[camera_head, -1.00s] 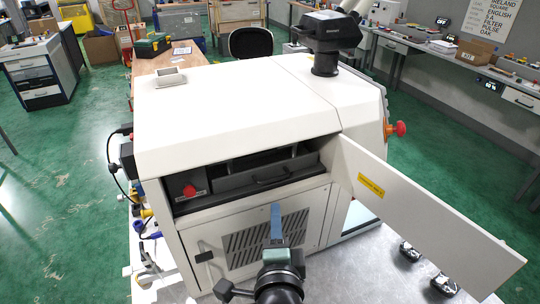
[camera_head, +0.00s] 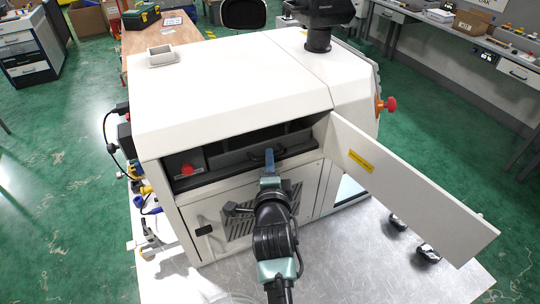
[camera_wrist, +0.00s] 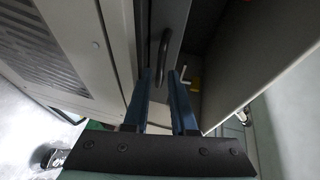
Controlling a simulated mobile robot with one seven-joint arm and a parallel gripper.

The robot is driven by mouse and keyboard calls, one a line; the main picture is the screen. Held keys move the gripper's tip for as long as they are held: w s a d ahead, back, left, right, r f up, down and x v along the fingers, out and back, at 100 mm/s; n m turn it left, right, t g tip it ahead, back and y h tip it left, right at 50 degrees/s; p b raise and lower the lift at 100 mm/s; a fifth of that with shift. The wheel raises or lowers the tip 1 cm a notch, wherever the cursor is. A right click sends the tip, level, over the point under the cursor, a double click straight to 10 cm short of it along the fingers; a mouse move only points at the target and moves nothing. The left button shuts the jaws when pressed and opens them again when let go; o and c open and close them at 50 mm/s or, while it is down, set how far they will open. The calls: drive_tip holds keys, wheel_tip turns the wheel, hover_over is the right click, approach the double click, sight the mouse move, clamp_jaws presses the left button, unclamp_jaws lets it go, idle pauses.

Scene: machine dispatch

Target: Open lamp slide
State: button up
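The lamp slide (camera_head: 225,163) is a dark grey drawer front inside the open bay of the white machine. Its black curved handle (camera_wrist: 164,52) shows in the wrist view just beyond my fingertips. My gripper (camera_head: 268,154) has blue fingers and reaches to the handle from the front, hiding part of it in the head view. In the wrist view my gripper (camera_wrist: 160,74) has its two fingers apart, with a clear gap between them. The handle's near end lies in line with this gap; I cannot tell whether it is between the fingers or touching.
A red knob (camera_head: 187,170) is at the bay's left. A vented panel (camera_head: 238,215) is below. The metal table (camera_head: 345,270) is mostly clear in front.

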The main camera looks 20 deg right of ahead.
drive_tip(key=shift+w+d+f, duration=0.1)
drive_tip(key=shift+w+d, duration=0.2)
drive_tip(key=shift+w, duration=0.35)
clamp_jaws()
idle(1.1)
